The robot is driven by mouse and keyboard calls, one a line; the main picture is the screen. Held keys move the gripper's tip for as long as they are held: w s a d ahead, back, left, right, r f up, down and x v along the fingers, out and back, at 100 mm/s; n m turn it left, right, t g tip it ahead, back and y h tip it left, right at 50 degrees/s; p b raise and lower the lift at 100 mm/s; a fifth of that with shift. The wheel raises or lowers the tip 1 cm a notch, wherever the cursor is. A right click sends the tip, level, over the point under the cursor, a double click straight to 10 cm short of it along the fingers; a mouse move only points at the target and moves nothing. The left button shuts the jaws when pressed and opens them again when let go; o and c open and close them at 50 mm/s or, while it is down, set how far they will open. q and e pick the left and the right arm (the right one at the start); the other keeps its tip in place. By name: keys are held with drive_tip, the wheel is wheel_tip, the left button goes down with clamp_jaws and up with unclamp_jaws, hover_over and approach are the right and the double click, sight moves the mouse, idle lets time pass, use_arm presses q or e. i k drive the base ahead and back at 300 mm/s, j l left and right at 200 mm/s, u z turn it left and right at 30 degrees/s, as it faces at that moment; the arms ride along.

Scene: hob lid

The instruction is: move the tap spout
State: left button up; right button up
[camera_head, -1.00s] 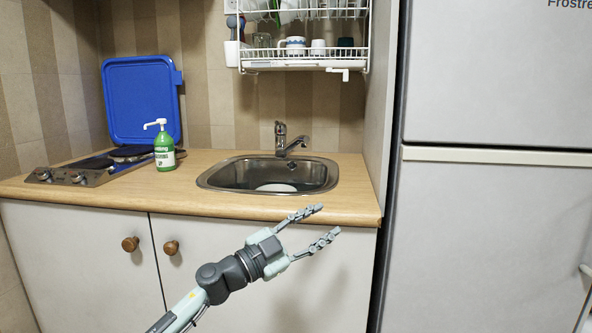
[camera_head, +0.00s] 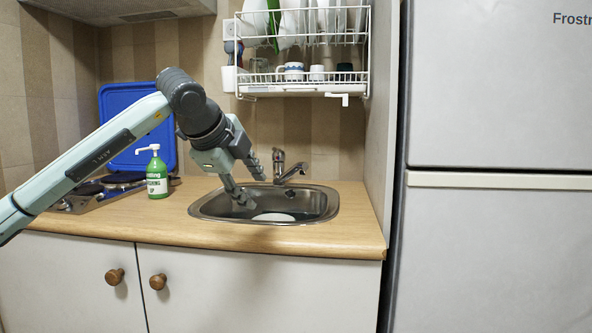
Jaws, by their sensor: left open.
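The metal tap (camera_head: 280,166) stands at the back edge of the sink (camera_head: 325,207). Its spout (camera_head: 293,171) points to the right and forward over the basin. My left gripper (camera_head: 250,192) is open, with its fingers pointing down over the left part of the sink. One finger is close to the left of the tap; I cannot tell whether it touches. The gripper appears empty. My right gripper is not in view.
A white plate (camera_head: 273,217) lies in the sink. A green soap bottle (camera_head: 157,177) stands left of it, by the hob (camera_head: 82,199) and its blue lid (camera_head: 122,107). A dish rack (camera_head: 300,85) hangs above the tap. The fridge (camera_head: 490,250) is at the right.

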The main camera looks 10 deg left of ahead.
sight(278, 179)
drive_tip(key=i, duration=1.35)
